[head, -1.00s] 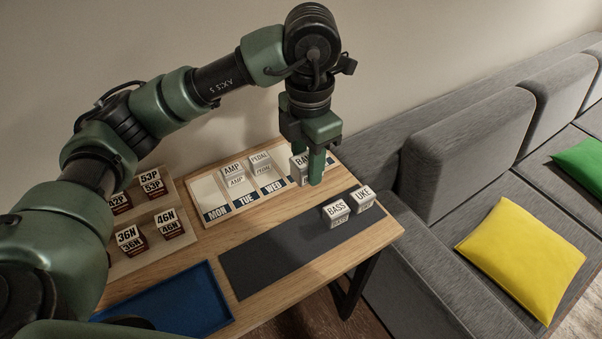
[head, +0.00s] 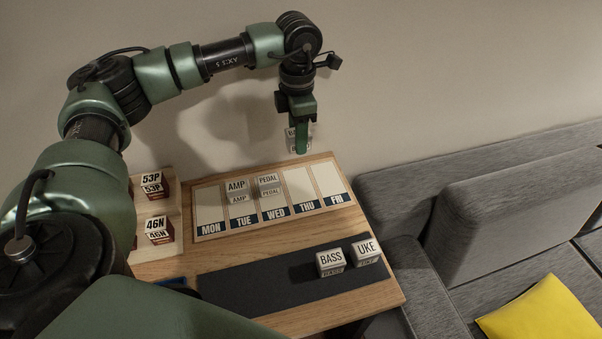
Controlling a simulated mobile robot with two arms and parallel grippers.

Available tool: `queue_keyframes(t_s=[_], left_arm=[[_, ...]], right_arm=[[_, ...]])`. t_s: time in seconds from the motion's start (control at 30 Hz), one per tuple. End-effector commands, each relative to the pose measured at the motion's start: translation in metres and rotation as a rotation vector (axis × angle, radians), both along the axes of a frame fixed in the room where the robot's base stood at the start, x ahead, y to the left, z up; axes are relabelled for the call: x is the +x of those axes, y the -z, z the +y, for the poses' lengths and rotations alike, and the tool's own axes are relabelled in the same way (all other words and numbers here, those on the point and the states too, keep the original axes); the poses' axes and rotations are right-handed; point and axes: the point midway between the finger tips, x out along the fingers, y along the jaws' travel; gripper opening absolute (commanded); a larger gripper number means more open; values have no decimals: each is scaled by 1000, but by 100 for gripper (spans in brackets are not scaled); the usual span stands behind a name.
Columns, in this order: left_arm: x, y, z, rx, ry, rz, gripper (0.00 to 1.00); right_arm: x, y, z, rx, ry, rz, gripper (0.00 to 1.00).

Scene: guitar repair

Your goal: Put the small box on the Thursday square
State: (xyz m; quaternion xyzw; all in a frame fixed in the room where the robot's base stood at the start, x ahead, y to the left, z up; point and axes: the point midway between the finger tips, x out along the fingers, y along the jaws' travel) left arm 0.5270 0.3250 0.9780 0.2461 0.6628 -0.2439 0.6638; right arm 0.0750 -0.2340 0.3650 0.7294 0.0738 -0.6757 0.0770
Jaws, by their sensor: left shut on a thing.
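My left gripper (head: 300,146) points down and is shut on a small white box (head: 290,133). The box is raised at the back of the table, near the wall in the picture. Its label begins "BA"; the finger hides the rest. The white weekday board (head: 209,206) has columns MON to FRI. The Thursday square (head: 299,184) is bare, below the gripper in the picture. A white AMP box (head: 237,189) stands on TUE and a smaller PEDAL box (head: 269,184) on WED. My right gripper is out of view.
A dark mat (head: 250,287) in front holds a BASS box (head: 331,261) and a UKE box (head: 366,250) at its right end. A wooden rack (head: 177,190) with labelled boxes stands left. A grey sofa (head: 480,205) adjoins the table's right side.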

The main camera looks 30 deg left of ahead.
Motion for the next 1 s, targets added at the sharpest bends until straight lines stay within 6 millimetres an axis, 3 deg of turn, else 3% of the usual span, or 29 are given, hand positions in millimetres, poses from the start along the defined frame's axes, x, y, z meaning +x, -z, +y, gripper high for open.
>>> queue_keyframes(t_s=[0.1, 0.3, 0.77, 1.0], left_arm=[[-1, 32, 0, 1, -1, 6, 0], [-1, 75, 0, 0, -1, 3, 0], [0, 129, -1, 0, -1, 1, 0], [0, 134, 0, 0, -1, -1, 0]], right_arm=[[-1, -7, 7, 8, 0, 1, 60], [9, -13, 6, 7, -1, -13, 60], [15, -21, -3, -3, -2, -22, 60], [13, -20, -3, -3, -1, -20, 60]])
